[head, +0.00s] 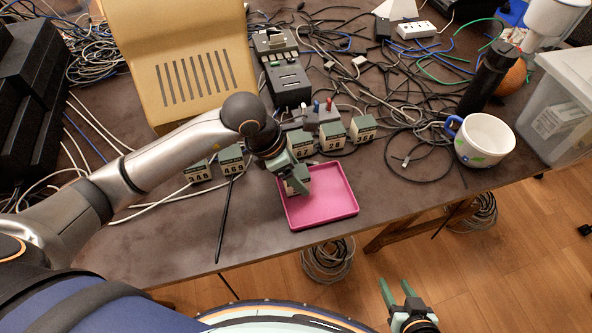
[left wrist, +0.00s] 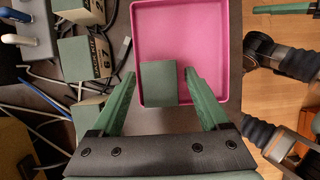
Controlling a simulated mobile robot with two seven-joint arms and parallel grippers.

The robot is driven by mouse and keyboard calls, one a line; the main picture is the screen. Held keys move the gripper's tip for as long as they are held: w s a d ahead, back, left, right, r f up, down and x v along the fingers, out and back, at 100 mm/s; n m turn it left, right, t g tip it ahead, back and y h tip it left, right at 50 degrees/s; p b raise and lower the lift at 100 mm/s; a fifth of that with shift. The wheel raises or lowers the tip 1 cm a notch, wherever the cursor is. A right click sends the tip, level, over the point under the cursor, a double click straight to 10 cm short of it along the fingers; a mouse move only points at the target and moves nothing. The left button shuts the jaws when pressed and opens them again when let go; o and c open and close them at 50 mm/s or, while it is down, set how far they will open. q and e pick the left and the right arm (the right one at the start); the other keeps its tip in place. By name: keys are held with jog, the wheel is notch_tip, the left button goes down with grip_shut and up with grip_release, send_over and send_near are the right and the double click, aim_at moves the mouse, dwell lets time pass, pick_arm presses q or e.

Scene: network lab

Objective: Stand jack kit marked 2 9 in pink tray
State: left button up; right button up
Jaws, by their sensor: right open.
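The pink tray (head: 347,211) lies at the table's front edge; its floor and rim also show in the left wrist view (left wrist: 205,30). One jack kit (head: 295,183), a block with a green top, stands in the tray near its left side. Its marking cannot be read. My left gripper (head: 290,172) is low over the tray. In the left wrist view, its fingers stand on either side of the kit (left wrist: 158,84) with a visible gap at each side, so it is open. My right gripper (head: 396,286) is open and empty, in front of the table.
Several other jack kits stand behind the tray, including a middle one (head: 332,141) with a small label, and a pair to the left (head: 232,160). A black stick (head: 224,220) lies left of the tray. A mug (head: 484,140) and tangled cables are at the right.

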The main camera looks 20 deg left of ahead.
pick_arm(q)
jog(key=shift+r+p, duration=0.3)
jog(key=shift+p, duration=0.05)
jog(key=v, duration=1.1)
jog(key=shift+s+a+r, duration=0.2)
jog(key=shift+a+r, duration=0.05)
jog(key=shift+r, duration=0.05)
